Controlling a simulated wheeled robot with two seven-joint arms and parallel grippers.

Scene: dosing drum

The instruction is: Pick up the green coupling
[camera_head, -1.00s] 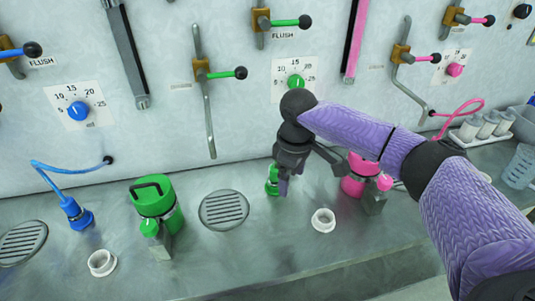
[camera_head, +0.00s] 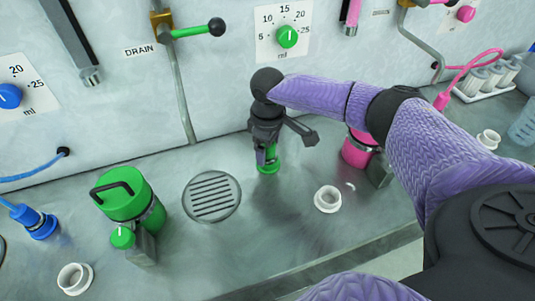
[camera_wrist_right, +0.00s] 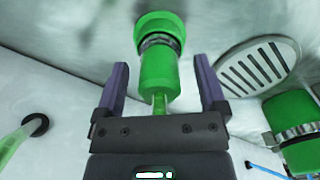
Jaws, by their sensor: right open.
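The green coupling (camera_head: 267,166) stands on the steel counter, right of the round drain grate. In the head view its upper part is hidden behind my right gripper (camera_head: 266,152). In the right wrist view the coupling (camera_wrist_right: 160,66) is a green cylinder with a wider flange and a metal ring, with a green hose at its near end. My right gripper (camera_wrist_right: 163,85) is open there, with one purple finger on each side of the coupling and visible gaps between. My left gripper is not in view.
A green drum (camera_head: 128,193) stands left of the drain grate (camera_head: 212,197). A blue coupling (camera_head: 36,222) is at far left.

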